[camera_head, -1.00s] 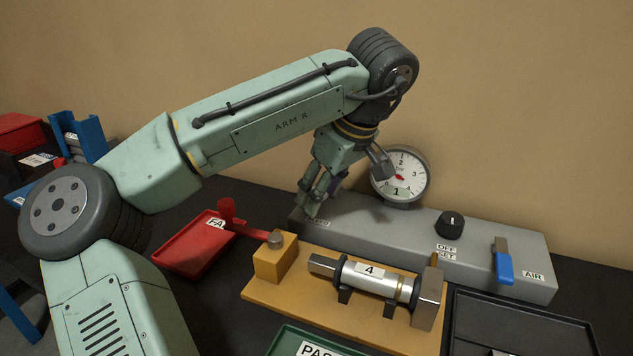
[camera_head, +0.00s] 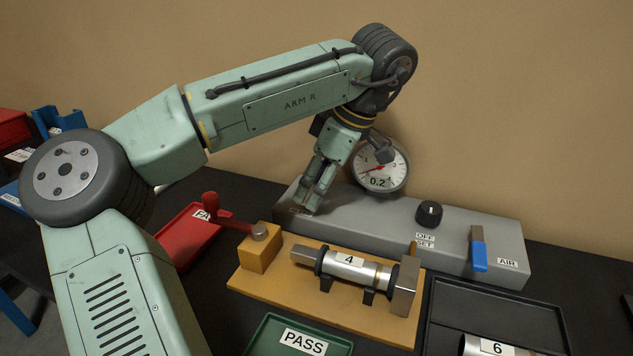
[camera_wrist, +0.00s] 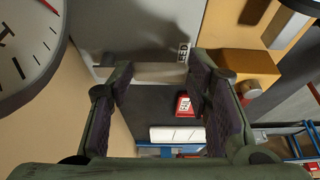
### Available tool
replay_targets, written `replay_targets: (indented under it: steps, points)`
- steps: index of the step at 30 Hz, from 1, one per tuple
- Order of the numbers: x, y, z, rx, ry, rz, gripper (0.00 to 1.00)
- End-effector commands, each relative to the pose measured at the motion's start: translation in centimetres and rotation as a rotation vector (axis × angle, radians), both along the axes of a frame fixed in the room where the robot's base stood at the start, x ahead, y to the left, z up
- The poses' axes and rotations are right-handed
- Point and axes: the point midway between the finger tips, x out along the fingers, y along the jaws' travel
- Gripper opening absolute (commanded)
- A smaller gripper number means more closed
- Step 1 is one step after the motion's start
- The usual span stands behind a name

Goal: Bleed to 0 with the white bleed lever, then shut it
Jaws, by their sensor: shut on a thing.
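My gripper (camera_head: 306,200) reaches down to the left end of the grey panel (camera_head: 400,220). In the wrist view its fingers (camera_wrist: 163,74) are shut on the pale bleed lever (camera_wrist: 155,73), which spans between them beside a label (camera_wrist: 183,54) ending in "EED". The fingers hide most of the lever in the head view. Part of the gauge (camera_wrist: 28,50) shows at the left in the wrist view.
The panel also has a black knob (camera_head: 429,213) and a blue-handled AIR lever (camera_head: 478,250). In front, a yellow fixture (camera_head: 300,292) holds cylinder 4 (camera_head: 350,265). A red tray (camera_head: 185,240), a green PASS tray (camera_head: 265,345) and a black tray (camera_head: 480,300) surround it.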

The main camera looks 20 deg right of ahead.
Motion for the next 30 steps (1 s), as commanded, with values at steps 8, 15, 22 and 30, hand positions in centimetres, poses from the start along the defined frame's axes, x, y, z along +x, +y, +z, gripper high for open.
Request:
replay_targets:
  steps: [8,15,22,30]
  points:
    - [-0.16,0.05,-0.40,0.003,0.010,0.000,0.54]
    - [-0.09,0.01,-0.25,0.001,0.007,-0.002,0.66]
    - [-0.05,0.00,-0.12,0.000,0.003,-0.001,0.66]
    - [-0.05,0.01,-0.13,0.000,0.003,-0.010,0.66]
